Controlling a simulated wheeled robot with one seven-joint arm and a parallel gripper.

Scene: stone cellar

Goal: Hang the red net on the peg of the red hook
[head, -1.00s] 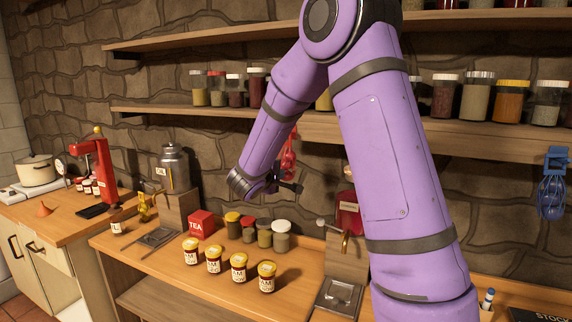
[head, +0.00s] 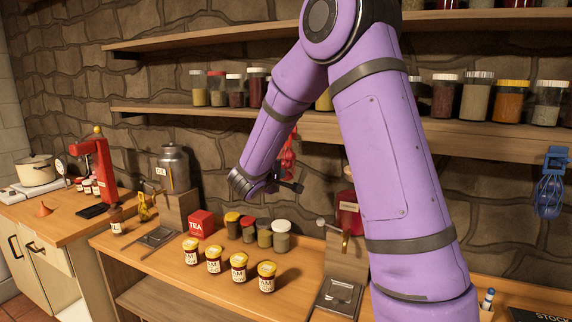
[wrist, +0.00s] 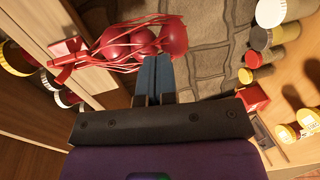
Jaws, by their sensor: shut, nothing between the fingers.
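The red net (wrist: 140,42), with round red contents, hangs below the red hook (wrist: 66,50) in the wrist view. Its strands run up to the hook at the shelf edge. I cannot clearly see how the loop sits on the peg. In the head view the net (head: 288,158) is partly hidden behind my arm. My gripper (wrist: 153,60) is shut and empty, its blue-grey fingertips right beside the net. I cannot tell whether they touch it. In the head view my gripper (head: 297,187) is at the net's lower end.
A blue net (head: 549,192) hangs from a blue hook (head: 557,155) at the right. Jars line the shelf (head: 200,113) above. Below are several jam jars (head: 239,268), a red tea box (head: 201,224) and a red-labelled dispenser (head: 348,215). Stone wall lies behind.

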